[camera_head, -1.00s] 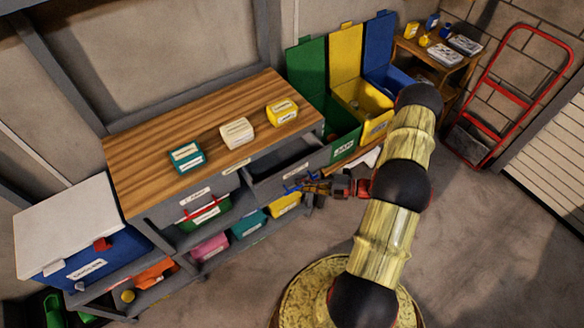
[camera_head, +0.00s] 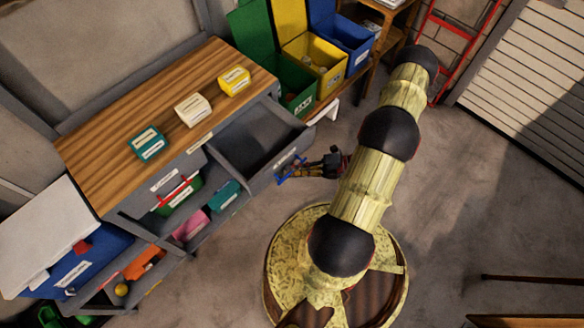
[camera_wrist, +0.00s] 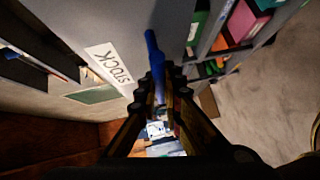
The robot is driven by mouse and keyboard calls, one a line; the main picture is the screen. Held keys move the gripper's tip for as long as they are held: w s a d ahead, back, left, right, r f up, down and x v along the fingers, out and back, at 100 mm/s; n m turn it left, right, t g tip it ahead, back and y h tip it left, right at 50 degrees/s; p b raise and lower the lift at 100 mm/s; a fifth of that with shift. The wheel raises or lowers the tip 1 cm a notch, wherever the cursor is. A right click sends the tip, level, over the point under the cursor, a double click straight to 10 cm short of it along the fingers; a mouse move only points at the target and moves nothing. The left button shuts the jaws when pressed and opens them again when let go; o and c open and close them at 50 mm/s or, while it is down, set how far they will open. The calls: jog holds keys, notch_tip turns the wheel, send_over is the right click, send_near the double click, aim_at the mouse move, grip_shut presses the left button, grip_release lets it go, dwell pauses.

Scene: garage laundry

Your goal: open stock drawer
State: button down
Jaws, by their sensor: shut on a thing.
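The stock drawer (camera_head: 262,150) is the grey drawer at the right end of the workbench. It is pulled well out, and its dark inside looks empty from above. Its front bears a white STOCK label (camera_wrist: 108,64) in the wrist view. A blue bar handle (camera_wrist: 152,50) stands on that front. My gripper (camera_head: 290,172) is in front of the drawer, shut on the blue handle. In the wrist view my gripper (camera_wrist: 158,85) has its fingers around the handle, beside the label. Part of the handle is hidden by the fingers.
The wooden bench top (camera_head: 120,110) holds teal, cream and yellow boxes. Green, yellow (camera_head: 322,62) and blue bins stand beyond the drawer. Pink and teal bins sit on the lower shelf. A blue cooler (camera_head: 85,265) is at left. Bare floor (camera_head: 440,210) lies to the right.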

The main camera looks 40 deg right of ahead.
jog(key=c, duration=1.9)
grip_release()
jog(key=v, duration=1.2)
